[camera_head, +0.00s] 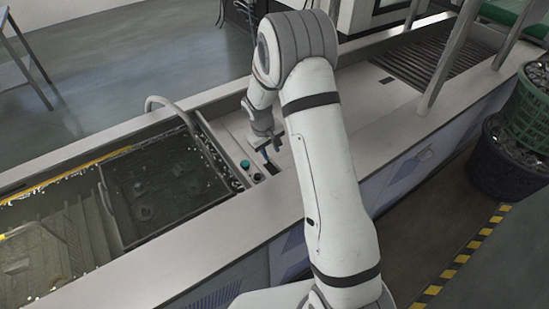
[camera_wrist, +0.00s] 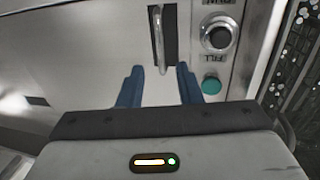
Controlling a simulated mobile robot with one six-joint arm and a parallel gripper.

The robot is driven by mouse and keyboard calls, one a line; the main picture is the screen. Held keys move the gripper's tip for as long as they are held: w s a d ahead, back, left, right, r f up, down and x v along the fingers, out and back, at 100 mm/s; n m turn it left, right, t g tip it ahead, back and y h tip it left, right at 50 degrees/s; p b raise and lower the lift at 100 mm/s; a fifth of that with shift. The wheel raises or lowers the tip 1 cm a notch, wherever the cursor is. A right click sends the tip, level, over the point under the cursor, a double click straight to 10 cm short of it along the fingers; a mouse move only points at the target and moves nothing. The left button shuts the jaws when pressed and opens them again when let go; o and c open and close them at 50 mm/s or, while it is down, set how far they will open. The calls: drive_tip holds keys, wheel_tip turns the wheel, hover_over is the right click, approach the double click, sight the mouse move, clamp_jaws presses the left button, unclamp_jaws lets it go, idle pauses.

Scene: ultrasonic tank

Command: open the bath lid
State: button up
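My gripper (camera_wrist: 160,85) is open in the wrist view, its two blue fingers apart with pale panel between them. A metal lever (camera_wrist: 157,40) stands in a dark slot in that panel, just beyond the fingertips and roughly in line with the gap. I cannot tell whether they touch. In the head view my gripper (camera_head: 267,156) is low over the control panel, partly hidden by my arm. The tank (camera_head: 108,262) lies to the left. A dark, flat section (camera_head: 165,185) covers its right part; I cannot tell for certain whether this is the lid.
A green button (camera_wrist: 211,85) and a black knob (camera_wrist: 216,36) sit right of the lever. A bent metal rail (camera_head: 165,101) rises at the tank's far edge.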

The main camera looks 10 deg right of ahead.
sight(273, 163)
drive_tip(key=shift+w+d+f+p, duration=0.1)
drive_tip(key=shift+d+f+p, duration=0.15)
drive_tip(key=shift+f, duration=1.1)
drive_tip(key=shift+w+d+f+p, duration=0.15)
drive_tip(key=shift+d+f, duration=0.1)
drive_tip(key=shift+f, duration=1.05)
drive_tip(key=shift+s, duration=0.1)
drive_tip(key=shift+c, duration=0.4)
clamp_jaws()
